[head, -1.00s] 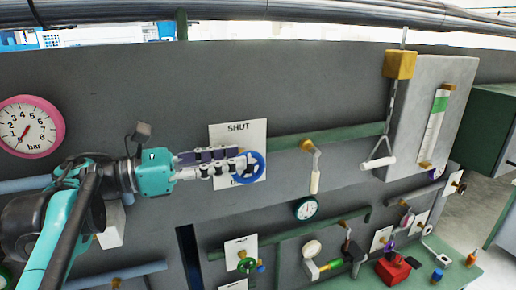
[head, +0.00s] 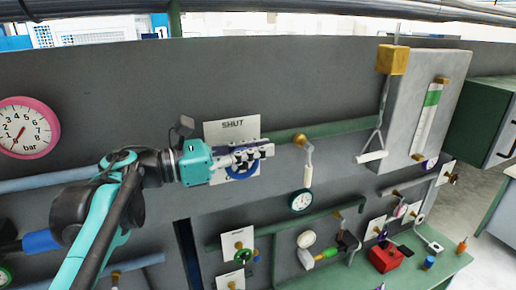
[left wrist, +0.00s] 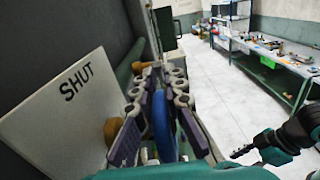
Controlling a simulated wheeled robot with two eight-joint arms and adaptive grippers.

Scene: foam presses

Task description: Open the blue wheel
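The blue wheel (head: 243,171) is on the grey wall panel, in front of a white plate (head: 232,130) marked SHUT. My left gripper (head: 266,151) is at the wheel and hides much of it in the head view. In the left wrist view the blue wheel (left wrist: 161,128) shows edge-on between the two fingers of my left gripper (left wrist: 163,74). The fingers stand apart, one on each side of the rim; whether they touch it is hard to tell. My right gripper (left wrist: 241,152) shows small at the right of the left wrist view, away from the wheel; its opening is unclear.
A green pipe (head: 340,129) runs right of the wheel, with a white-handled lever (head: 308,174) hanging close by. A pull handle (head: 372,156) hangs further right. A pink gauge (head: 29,128) is at far left. A small dial (head: 301,201) sits below the lever.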

